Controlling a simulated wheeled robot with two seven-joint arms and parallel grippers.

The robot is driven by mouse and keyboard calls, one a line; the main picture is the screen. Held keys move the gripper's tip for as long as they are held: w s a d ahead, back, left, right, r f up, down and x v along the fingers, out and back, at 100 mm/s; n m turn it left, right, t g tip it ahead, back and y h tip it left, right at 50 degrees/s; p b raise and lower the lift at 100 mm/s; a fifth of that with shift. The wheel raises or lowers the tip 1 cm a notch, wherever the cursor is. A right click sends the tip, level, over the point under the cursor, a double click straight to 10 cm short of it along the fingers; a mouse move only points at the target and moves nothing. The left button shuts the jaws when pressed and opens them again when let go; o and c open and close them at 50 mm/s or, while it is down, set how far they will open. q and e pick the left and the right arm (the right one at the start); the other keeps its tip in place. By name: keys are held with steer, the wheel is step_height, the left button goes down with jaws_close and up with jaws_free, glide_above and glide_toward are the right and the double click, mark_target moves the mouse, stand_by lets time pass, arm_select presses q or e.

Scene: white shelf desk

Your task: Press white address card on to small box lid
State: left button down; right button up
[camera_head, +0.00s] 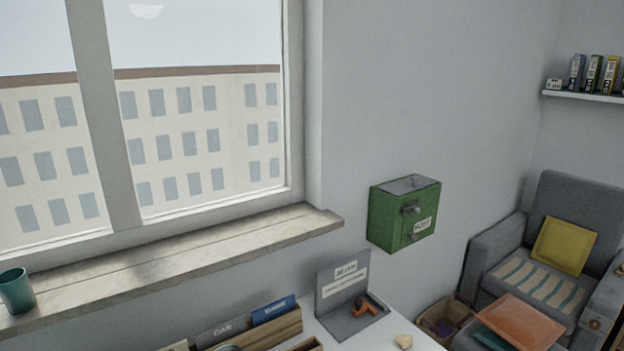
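I cannot make out a loose white address card or a small box lid for certain. A white label with dark print (346,270) is on the upright back of a grey stand (332,309), with a second white strip below it. An orange and dark object (365,307) rests on the stand's base. A small beige piece (403,341) lies on the white desk (420,344) near the bottom edge of the picture. Neither of my grippers shows in the head view.
Wooden organizer (283,327) with blue and grey folders on the desk's left. Green wall box (388,222) with a white label. Teal cup (16,291) on the windowsill (190,251). Grey armchair (582,207) and open cardboard box (432,318) at right. Little desk surface shows.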

arm_select(q)
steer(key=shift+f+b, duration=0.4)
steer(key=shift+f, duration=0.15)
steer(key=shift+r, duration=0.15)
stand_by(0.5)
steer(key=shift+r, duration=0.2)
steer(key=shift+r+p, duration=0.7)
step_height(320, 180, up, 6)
steer(key=p, duration=0.3)
steer(key=shift+p, duration=0.3)
